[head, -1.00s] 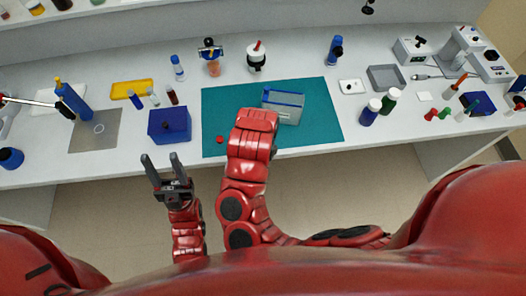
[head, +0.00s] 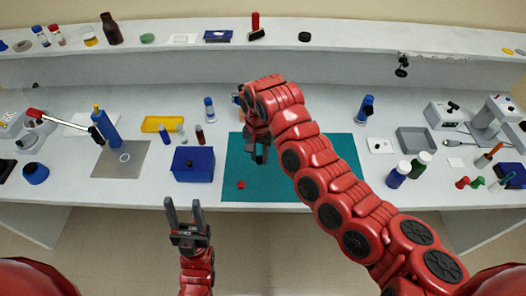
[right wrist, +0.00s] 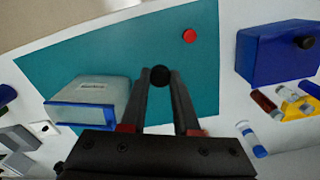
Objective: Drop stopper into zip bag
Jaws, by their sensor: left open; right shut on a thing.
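My right gripper (right wrist: 160,82) is shut on a small dark round stopper (right wrist: 159,75) at its fingertips, seen in the right wrist view. In the head view, the right gripper (head: 258,154) hangs above the teal mat. The zip bag (right wrist: 92,95), pale and clear with a blue edge, stands open on the mat, left of the fingers in the right wrist view. The stopper is apart from the bag. My arm hides the bag in the head view. My left gripper (head: 186,210) is open and empty in front of the bench.
A small red round piece (head: 240,184) lies on the teal mat (head: 270,190). A blue box (head: 193,164) stands left of the mat. Bottles (head: 409,170) and a grey tray (head: 417,140) stand to its right. A shelf (head: 350,35) runs along the back.

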